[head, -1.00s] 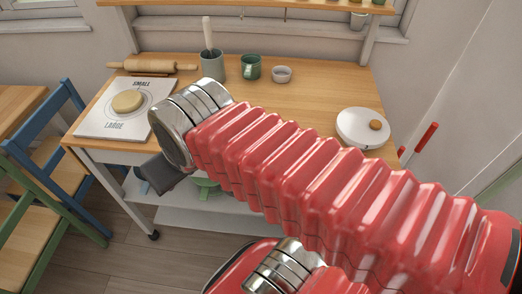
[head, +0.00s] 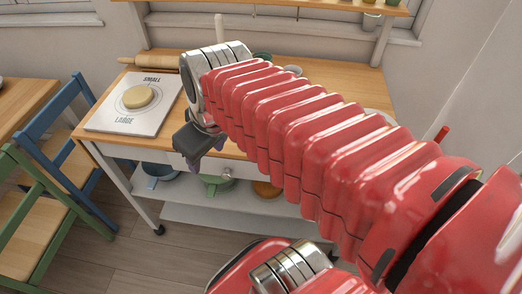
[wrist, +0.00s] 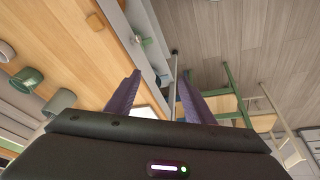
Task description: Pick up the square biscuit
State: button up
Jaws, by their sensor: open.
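A round, pale tan disc (head: 138,96) lies on a white board (head: 110,118) marked SMALL and LARGE, at the left end of the wooden worktop. My gripper (head: 205,158) has a dark body and purple fingers. It is in front of the worktop's front edge, to the right of and nearer than the board. In the wrist view my gripper's fingers (wrist: 161,78) stand apart with nothing visible between them. The arm hides much of the middle of the worktop.
A rolling pin (head: 150,62) lies behind the board. A green mug (wrist: 58,101) and a grey-green crock (wrist: 27,79) stand on the worktop. A shelf below holds a green pan (head: 216,184) and a blue pot (head: 158,171). Blue (head: 60,130) and green chairs stand left.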

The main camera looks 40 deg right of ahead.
jog(key=s+d+f+n+y, duration=0.1)
jog(key=d+n, duration=0.2)
jog(key=d, duration=0.8)
jog(key=s+d+f+n+y, duration=0.1)
jog(key=d+n+y, duration=0.1)
jog(key=d, duration=1)
jog(key=shift+s+n+g, duration=0.35)
jog(key=shift+n+g, duration=0.05)
jog(key=shift+n, duration=0.3)
jog(key=x, duration=0.8)
jog(key=shift+w+a+f, duration=0.1)
jog(key=shift+a+f, duration=0.1)
jog(key=shift+f, duration=0.1)
jog(key=shift+x, duration=2.55)
jog(key=shift+a, duration=0.2)
jog(key=shift+c, duration=0.3)
